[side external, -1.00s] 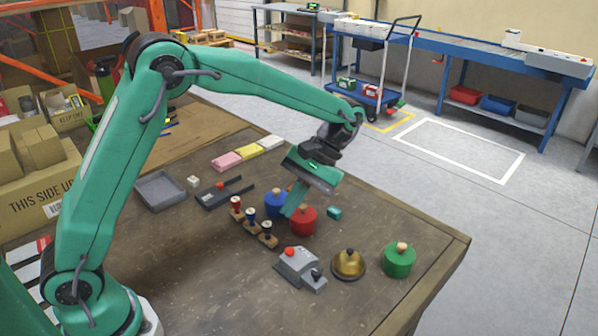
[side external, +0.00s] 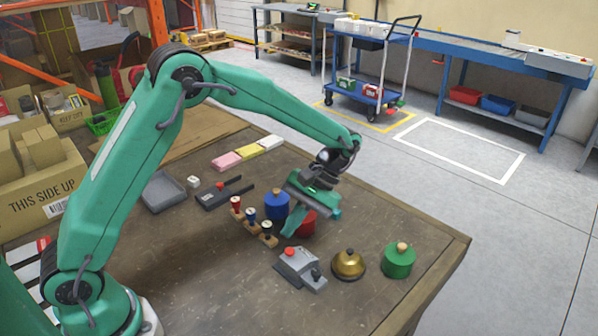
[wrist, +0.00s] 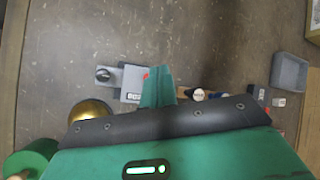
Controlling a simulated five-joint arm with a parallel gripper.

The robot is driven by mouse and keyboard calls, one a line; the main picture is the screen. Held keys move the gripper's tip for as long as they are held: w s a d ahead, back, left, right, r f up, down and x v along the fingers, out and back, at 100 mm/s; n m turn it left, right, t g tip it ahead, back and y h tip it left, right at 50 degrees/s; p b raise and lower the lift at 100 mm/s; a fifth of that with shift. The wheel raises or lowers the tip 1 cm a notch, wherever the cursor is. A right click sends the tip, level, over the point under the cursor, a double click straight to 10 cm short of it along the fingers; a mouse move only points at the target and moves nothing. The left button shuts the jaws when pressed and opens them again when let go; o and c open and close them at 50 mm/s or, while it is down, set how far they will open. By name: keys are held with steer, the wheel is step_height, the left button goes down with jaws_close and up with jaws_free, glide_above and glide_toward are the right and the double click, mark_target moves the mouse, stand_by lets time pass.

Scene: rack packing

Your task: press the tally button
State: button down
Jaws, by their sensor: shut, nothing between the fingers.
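The tally counter is a grey box (side external: 307,270) with a red button (side external: 289,251) on top and a dark knob at its right end. It stands on the brown table in the side view. My gripper (side external: 287,233) is shut and empty, its fingertips a little above and behind the red button in that view. In the wrist view the grey box (wrist: 132,84) shows a number display. The red button (wrist: 146,75) shows right beside the left edge of my fingertips (wrist: 158,69) there. I cannot tell whether they touch it.
A gold bell (side external: 348,265) and green canister (side external: 398,262) stand right of the counter. A blue canister (side external: 276,207) and a partly hidden red canister (side external: 309,222) are close behind my gripper. Several stamps (side external: 251,219) stand left. The table front is clear.

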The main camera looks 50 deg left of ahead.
mark_target(292, 249)
steer(key=shift+f, duration=1.55)
steer(key=shift+f, duration=0.2)
stand_by(0.9)
steer(key=shift+a+f, duration=0.1)
steer(key=shift+f, duration=0.15)
steer(key=shift+f, duration=0.5)
stand_by(1.1)
steer(key=shift+r, duration=0.1)
stand_by(0.3)
steer(key=shift+r, duration=0.85)
steer(key=shift+r, duration=0.1)
steer(key=shift+r, duration=2.4)
